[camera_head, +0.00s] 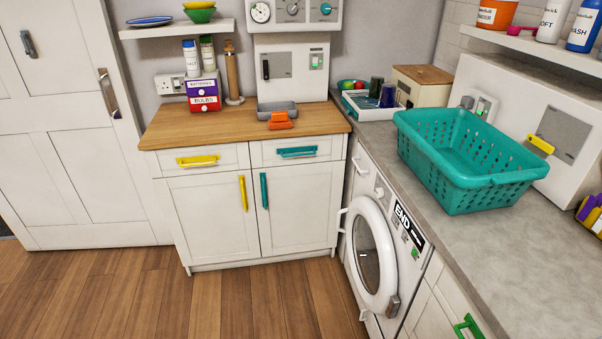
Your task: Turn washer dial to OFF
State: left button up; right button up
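The white front-loading washer (409,262) stands under the grey counter, right of centre. Its round door (369,255) looks closed. On its sloping front panel is a small round pale knob (379,191), which may be the dial; its pointer setting is too small to read. A dark display (402,214) reads "END", with a small green mark below it. A detergent drawer front (358,166) sits left of the knob. Neither of my grippers is in view.
A teal laundry basket (462,197) stands on the counter (490,250) above the washer. A wooden-topped cabinet (215,200) with yellow and teal handles stands left of the washer. The wooden floor (200,300) in front is clear.

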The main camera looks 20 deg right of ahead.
aim_at(379, 192)
jog(key=i+j+z, duration=0.1)
jog(key=i, duration=0.6)
jog(key=i+j+z, duration=0.1)
jog(key=i, duration=0.55)
jog(key=j, duration=0.1)
